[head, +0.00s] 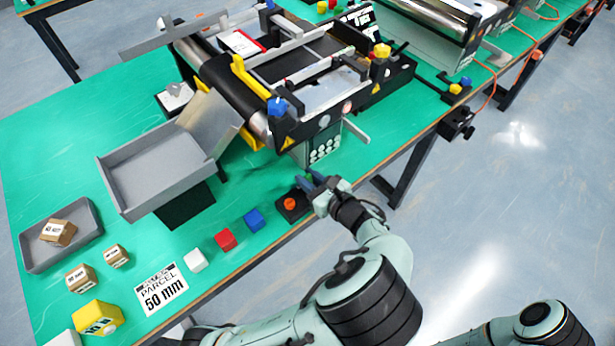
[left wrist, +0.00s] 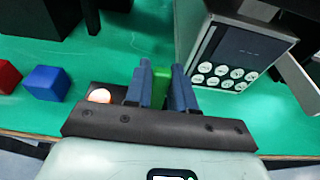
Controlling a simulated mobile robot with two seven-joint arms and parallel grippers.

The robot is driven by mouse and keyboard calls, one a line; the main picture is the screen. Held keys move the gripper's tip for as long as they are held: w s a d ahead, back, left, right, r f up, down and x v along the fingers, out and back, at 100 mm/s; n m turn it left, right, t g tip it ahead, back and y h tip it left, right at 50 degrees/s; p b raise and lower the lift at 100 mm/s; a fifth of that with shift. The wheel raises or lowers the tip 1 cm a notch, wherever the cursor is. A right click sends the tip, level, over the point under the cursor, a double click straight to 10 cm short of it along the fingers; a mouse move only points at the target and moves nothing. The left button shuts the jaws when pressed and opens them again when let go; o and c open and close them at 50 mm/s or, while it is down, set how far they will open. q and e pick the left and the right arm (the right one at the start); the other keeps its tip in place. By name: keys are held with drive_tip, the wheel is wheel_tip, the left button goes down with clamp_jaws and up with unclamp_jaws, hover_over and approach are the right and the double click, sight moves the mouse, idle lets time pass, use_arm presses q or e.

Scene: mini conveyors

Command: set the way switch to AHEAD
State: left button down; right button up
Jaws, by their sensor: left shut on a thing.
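My left gripper (head: 314,181) is at the table's front edge, below the conveyor's keypad box. In the left wrist view, its two blue-grey fingers (left wrist: 161,86) are shut on a green block-shaped part (left wrist: 161,90). The green part is at a small black box (head: 291,206) that also bears an orange-red round knob (head: 290,203). In the left wrist view the knob (left wrist: 99,96) is just left of the fingers. The fingers hide most of the green part. No AHEAD lettering is legible, so I cannot tell the switch's setting. My right gripper is out of view.
The keypad box (head: 323,149) is close behind the gripper, under the conveyor (head: 300,75). Blue (head: 254,219), red (head: 226,239) and white (head: 195,260) cubes lie to the left. A grey tray (head: 150,180) stands behind them. A small box with a white top (head: 174,98) is farther back.

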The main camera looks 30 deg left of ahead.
sight(310, 179)
use_arm(q)
drive_tip(key=y, duration=0.1)
drive_tip(key=d+t+y, duration=0.1)
drive_tip(key=y, duration=0.1)
drive_tip(key=d+t+y, duration=0.1)
drive_tip(key=y, duration=0.1)
drive_tip(key=shift+s+f, duration=0.2)
drive_tip(key=shift+s, duration=0.15)
drive_tip(key=shift+s+d+f+t+y+b, duration=0.15)
drive_tip(key=shift+d+t+y+b, duration=0.2)
drive_tip(key=shift+y, duration=0.5)
drive_tip(key=shift+s+d+f+t+y+b, duration=0.1)
drive_tip(key=shift+s+d+f+t+y, duration=0.1)
drive_tip(key=shift+t+y, duration=0.45)
drive_tip(key=shift+y, duration=0.3)
drive_tip(key=c, duration=1)
unclamp_jaws()
drive_tip(key=shift+c, duration=0.2)
drive_tip(key=b+v, duration=0.1)
drive_tip(key=v, duration=1.2)
drive_tip(key=shift+d+b, duration=0.25)
drive_tip(key=shift+b, duration=0.15)
drive_tip(key=shift+w+g, duration=0.1)
drive_tip(key=shift+g, duration=0.3)
